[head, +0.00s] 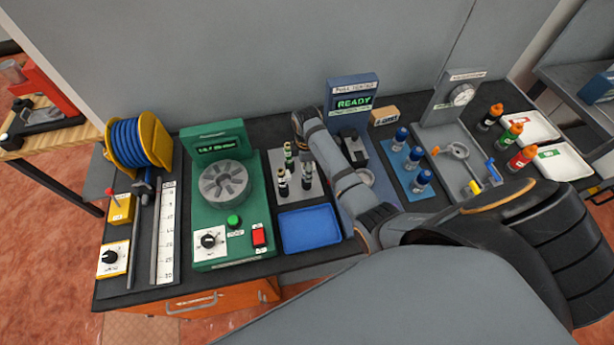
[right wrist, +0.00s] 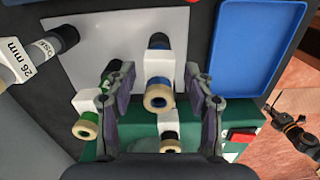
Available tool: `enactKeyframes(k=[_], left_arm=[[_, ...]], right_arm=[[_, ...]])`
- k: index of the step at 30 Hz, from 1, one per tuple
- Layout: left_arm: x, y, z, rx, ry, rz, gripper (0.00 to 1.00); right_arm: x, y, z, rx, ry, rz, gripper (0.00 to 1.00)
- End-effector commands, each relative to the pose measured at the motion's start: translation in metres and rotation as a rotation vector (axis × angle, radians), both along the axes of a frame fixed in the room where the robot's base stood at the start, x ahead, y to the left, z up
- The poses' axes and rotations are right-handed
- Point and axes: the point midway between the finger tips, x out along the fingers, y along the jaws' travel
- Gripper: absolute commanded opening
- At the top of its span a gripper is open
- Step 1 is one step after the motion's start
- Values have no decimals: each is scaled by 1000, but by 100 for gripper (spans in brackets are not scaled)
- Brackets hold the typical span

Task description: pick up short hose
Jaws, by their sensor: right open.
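Several upright hose pieces with white tags stand on a grey plate (head: 318,192) left of centre in the head view. In the right wrist view, a blue one (right wrist: 158,72) stands between the fingers of my right gripper (right wrist: 160,95), a green one (right wrist: 88,122) is to the left, and a black one (right wrist: 169,138) is below. My right gripper is open above the plate and shows no grip on any piece. I cannot tell which is the short hose, as these tags are unreadable. A dark jointed part (right wrist: 296,135) at the wrist view's right edge looks like my left arm.
A blue tray (head: 310,228) lies in front of the plate. A green machine (head: 226,245) stands to the left, beside a blue hose reel (head: 130,142). Blue-capped bottles (head: 413,158) stand to the right. A tagged piece marked 26 mm (right wrist: 38,52) shows at the wrist view's upper left.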

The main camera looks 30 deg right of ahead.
Motion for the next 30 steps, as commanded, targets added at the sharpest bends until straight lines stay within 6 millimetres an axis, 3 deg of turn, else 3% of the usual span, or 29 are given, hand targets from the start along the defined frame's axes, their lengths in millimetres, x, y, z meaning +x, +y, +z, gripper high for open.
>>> enactKeyframes(k=[6,18,30], left_arm=[[-8,0,-1,0,12,1,0],[-8,0,-1,0,13,1,0],[-8,0,-1,0,12,1,0]], right_arm=[[0,0,-2,0,-2,0,53],[0,0,-1,1,-1,0,0],[1,0,-1,0,-3,-1,0]])
